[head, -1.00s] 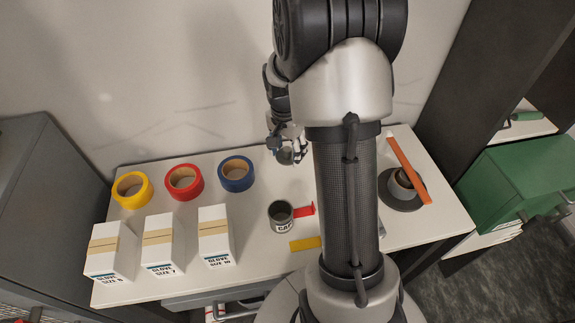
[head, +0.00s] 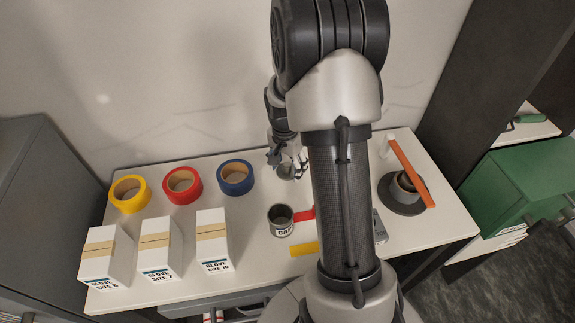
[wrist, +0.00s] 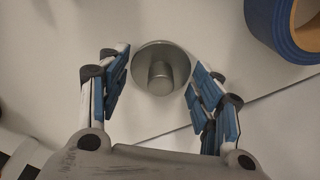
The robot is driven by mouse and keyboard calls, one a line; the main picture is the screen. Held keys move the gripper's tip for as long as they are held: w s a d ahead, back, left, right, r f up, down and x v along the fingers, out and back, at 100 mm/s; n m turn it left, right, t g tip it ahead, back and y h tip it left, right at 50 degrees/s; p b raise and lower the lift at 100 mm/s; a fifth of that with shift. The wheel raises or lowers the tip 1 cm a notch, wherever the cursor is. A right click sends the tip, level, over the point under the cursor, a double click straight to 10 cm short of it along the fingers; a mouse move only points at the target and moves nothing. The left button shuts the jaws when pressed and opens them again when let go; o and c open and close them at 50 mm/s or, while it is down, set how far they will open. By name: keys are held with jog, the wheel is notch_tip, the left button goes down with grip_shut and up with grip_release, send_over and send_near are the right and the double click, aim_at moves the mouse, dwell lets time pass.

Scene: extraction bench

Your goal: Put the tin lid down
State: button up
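The grey tin lid (wrist: 183,55), round with a raised knob (wrist: 160,76), shows in the wrist view between the spread fingers of my gripper (wrist: 160,62). The fingers stand apart from the knob, near the rim on both sides; I cannot tell whether they touch the rim. In the head view the lid (head: 286,173) appears to lie on the white bench near its back, right of the blue tape, partly hidden by my gripper (head: 289,164). A grey open tin (head: 282,229) with a label stands in front of the lid.
Blue (head: 236,186), red (head: 182,190) and yellow (head: 130,200) tape rolls stand left. Several glove boxes (head: 214,255) line the front left. Red (head: 304,216) and yellow (head: 304,249) strips lie near the tin. A dark round plate (head: 400,206) with a pot and orange bar is right.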

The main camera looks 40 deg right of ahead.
aim_at(286, 167)
jog(key=shift+o, duration=1.3)
jog(key=shift+r, duration=0.1)
notch_tip(286, 167, up, 12)
jog(key=a+p, duration=0.1)
jog(key=p, duration=0.3)
jog(key=s+a+r+n+t, duration=0.2)
jog(key=s+a+r+n, duration=0.45)
jog(key=a+r, duration=0.45)
jog(key=s+a+r+n+t, duration=0.2)
jog(key=s+a+n, duration=0.5)
jog(key=s, duration=0.6)
jog(key=shift+s+a+r+n+y, duration=0.4)
jog(key=shift+a+r, duration=0.25)
jog(key=shift+a, duration=0.5)
jog(key=shift+w, duration=0.1)
